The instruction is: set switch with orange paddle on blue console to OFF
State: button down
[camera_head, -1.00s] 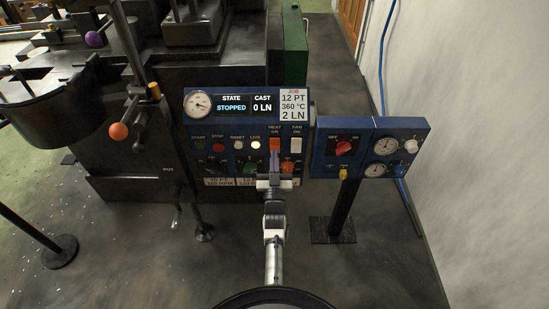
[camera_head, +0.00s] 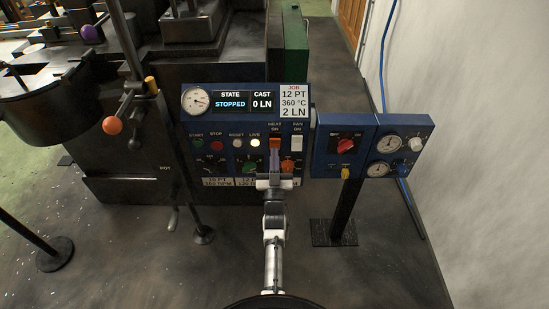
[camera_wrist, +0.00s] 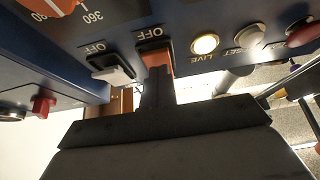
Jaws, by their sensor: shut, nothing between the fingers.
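The blue console (camera_head: 184,133) stands ahead, with a switch with an orange paddle (camera_head: 274,143) under its HEAT ON label. The orange paddle also shows in the wrist view (camera_wrist: 157,57), beside an OFF label. My gripper (camera_head: 275,164) is shut and empty, just below the paddle in the head view. In the wrist view its dark fingertips (camera_wrist: 156,82) overlap the end of the paddle near OFF. They are at or very near it, but contact is not clear. The fingers hide part of the paddle, so its exact tilt cannot be told.
A white-paddle switch (camera_head: 297,142) sits just right of the orange one. Knobs, including a green one (camera_head: 249,168), lie below. A smaller blue panel (camera_head: 326,158) with a red knob (camera_head: 345,145) and gauges stands to the right. The floor (camera_head: 375,265) at the front right is clear.

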jog(key=b+v, duration=0.2)
jog(key=v, duration=1.1)
jog(key=shift+s, duration=0.15)
jog(key=shift+f, duration=0.2)
